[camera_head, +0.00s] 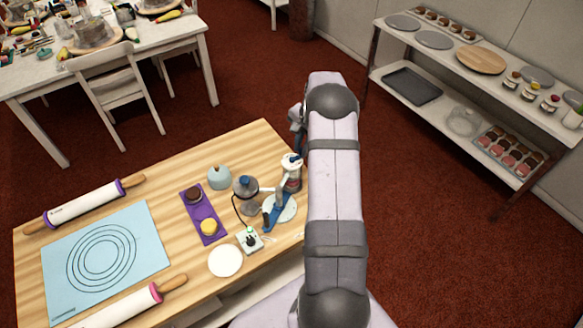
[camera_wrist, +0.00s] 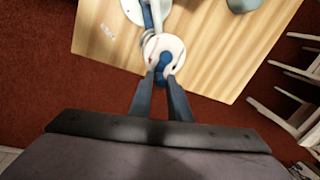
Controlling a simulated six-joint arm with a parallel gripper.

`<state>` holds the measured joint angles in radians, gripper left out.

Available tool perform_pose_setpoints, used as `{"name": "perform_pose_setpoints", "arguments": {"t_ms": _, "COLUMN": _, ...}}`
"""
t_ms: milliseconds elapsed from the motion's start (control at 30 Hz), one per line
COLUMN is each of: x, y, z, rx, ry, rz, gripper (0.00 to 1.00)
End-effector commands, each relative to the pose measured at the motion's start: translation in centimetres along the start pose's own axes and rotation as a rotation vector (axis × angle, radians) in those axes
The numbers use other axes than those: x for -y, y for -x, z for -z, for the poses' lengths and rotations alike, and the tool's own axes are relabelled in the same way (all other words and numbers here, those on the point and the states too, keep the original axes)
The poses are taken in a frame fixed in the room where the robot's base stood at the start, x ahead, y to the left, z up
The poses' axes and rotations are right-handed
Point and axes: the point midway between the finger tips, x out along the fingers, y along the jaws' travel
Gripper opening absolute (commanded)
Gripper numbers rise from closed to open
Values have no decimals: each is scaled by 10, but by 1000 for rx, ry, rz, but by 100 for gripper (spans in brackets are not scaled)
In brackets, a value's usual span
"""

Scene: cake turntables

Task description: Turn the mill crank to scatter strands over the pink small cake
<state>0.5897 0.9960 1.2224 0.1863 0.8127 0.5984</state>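The mill (camera_head: 291,166) is white with blue parts and stands near the right edge of the wooden table, above a white round plate (camera_head: 285,209). In the wrist view, I look down on its white round top (camera_wrist: 152,45) with the blue crank (camera_wrist: 164,59). My gripper (camera_wrist: 161,75) has its two dark fingers on either side of the crank's end, close to it; I cannot tell whether they press on it.
A purple tray (camera_head: 212,228) with a brown and a yellow cake, a grey-blue dome (camera_head: 219,178), a dark rounded jar (camera_head: 245,187) and a corded box (camera_head: 249,242) stand left of the mill. A blue mat (camera_head: 148,257) and rolling pins lie farther left.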

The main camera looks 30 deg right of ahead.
Motion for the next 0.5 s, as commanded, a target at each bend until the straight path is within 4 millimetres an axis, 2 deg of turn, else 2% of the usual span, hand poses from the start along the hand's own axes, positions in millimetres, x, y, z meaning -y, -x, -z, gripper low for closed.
{"name": "perform_pose_setpoints", "arguments": {"t_ms": 267, "x": 1, "y": -1, "z": 0, "rx": 0, "ry": 0, "rz": 0, "gripper": 2}}
{"name": "perform_pose_setpoints", "arguments": {"t_ms": 500, "x": 11, "y": -3, "z": 1, "rx": 0, "ry": 1, "rz": 2, "gripper": 2}}
